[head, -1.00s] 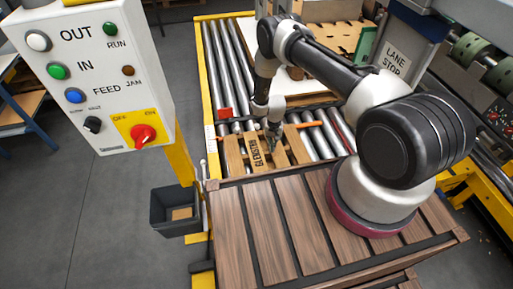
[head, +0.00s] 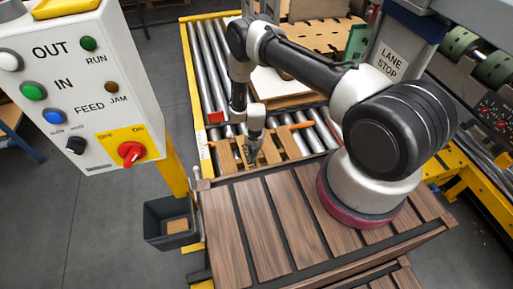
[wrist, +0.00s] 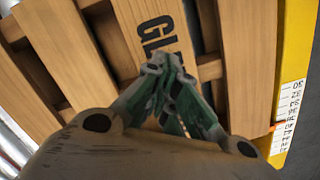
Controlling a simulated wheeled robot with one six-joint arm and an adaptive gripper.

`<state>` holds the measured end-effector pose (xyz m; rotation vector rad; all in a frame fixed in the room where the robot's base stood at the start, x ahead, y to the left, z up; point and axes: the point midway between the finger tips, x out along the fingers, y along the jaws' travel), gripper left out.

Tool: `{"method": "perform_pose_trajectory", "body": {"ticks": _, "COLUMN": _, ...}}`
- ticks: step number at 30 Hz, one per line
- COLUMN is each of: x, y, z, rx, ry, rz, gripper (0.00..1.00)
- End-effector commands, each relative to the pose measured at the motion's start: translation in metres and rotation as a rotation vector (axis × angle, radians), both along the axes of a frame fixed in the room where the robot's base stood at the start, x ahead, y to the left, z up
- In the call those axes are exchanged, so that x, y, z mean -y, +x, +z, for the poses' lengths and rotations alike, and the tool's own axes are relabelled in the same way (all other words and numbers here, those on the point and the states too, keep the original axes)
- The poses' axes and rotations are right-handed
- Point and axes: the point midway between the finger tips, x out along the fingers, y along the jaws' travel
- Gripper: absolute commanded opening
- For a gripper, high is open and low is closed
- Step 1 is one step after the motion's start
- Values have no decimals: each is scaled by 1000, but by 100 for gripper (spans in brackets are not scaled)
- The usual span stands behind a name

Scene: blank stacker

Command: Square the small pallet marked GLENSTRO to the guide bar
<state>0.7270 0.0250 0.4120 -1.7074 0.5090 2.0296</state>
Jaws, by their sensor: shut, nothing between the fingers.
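The small wooden pallet (head: 268,151) lies on the rollers just beyond the dark slatted deck. In the wrist view its slats (wrist: 130,35) fill much of the frame, with the letters "GL" showing and the rest of the marking hidden. I cannot tell whether pallet and bar touch or are parallel. My gripper (head: 250,160) is shut and empty, pointing down at the marked slat. Its green fingertips (wrist: 170,68) meet over the slat in the wrist view.
A yellow rail (wrist: 297,60) with a white scale (wrist: 288,118) runs beside the pallet. A larger board load (head: 285,85) sits on the rollers behind. A control panel (head: 95,85) and a dark bin (head: 172,222) stand at the left.

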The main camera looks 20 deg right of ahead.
Motion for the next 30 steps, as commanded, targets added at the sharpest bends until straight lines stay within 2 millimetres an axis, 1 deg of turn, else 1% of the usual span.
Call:
{"method": "perform_pose_trajectory", "body": {"ticks": 1, "x": -5, "y": -7, "z": 0, "rx": 0, "ry": -1, "rz": 2, "gripper": 0}}
{"method": "perform_pose_trajectory", "body": {"ticks": 3, "x": -9, "y": -14, "z": 1, "rx": 0, "ry": -1, "rz": 1, "gripper": 0}}
{"method": "perform_pose_trajectory", "body": {"ticks": 6, "x": -7, "y": -13, "z": -11, "rx": 0, "ry": -1, "rz": 0, "gripper": 0}}
{"method": "perform_pose_trajectory", "body": {"ticks": 10, "x": -8, "y": -12, "z": -16, "rx": 2, "ry": 0, "rz": 0, "gripper": 0}}
{"method": "perform_pose_trajectory", "body": {"ticks": 19, "x": -7, "y": -12, "z": -19, "rx": 3, "ry": -2, "rz": 1, "gripper": 0}}
{"method": "perform_pose_trajectory", "body": {"ticks": 24, "x": -1, "y": -3, "z": -19, "rx": 6, "ry": -2, "rz": 3, "gripper": 0}}
{"method": "perform_pose_trajectory", "body": {"ticks": 30, "x": 0, "y": -2, "z": -19, "rx": 7, "ry": -2, "rz": 2, "gripper": 0}}
